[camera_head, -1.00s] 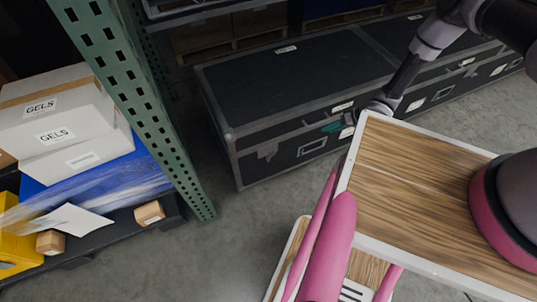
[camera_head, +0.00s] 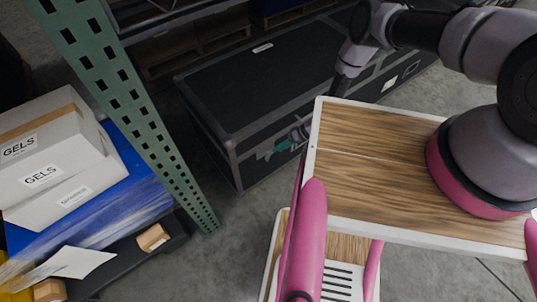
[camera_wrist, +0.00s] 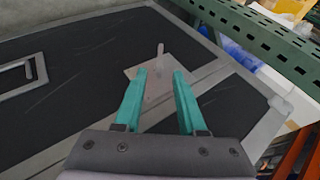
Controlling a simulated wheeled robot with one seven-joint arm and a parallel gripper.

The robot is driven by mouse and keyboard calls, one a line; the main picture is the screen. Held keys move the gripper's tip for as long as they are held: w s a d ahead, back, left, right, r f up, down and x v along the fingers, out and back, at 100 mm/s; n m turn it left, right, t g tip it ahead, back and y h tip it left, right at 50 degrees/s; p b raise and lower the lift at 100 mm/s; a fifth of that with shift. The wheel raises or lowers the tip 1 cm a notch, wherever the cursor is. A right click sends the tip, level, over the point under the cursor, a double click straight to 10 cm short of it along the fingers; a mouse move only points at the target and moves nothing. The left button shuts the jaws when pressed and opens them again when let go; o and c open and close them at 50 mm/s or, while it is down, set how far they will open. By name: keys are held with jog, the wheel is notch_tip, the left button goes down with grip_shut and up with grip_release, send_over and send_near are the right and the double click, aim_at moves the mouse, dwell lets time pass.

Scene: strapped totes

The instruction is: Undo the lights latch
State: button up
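A black case (camera_head: 270,80) with grey metal edges stands on the floor behind the rack post. Its latch (camera_wrist: 158,72), a grey metal plate with a small lever (camera_wrist: 160,48) sticking up, shows on the case front in the wrist view. My gripper (camera_wrist: 158,72) has two teal fingers spread apart on either side of the plate, with nothing visible held between them. The lever lies just beyond the fingertips; I cannot tell whether they touch the plate. In the head view my gripper (camera_head: 281,146) is at the case's front, near its left end, partly hidden by my wooden-topped body. No label is readable as lights.
A green perforated rack post (camera_head: 120,100) stands left of the case. Boxes marked GELS (camera_head: 45,150) and blue wrap (camera_head: 125,200) lie on a pallet at left. A handle (camera_wrist: 22,75) sits on the case front. Bare floor (camera_head: 225,255) lies before the case.

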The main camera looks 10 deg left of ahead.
aim_at(270, 153)
jog(key=x, duration=0.6)
jog(key=shift+a+f, duration=0.1)
jog(key=shift+f, duration=0.1)
grip_shut()
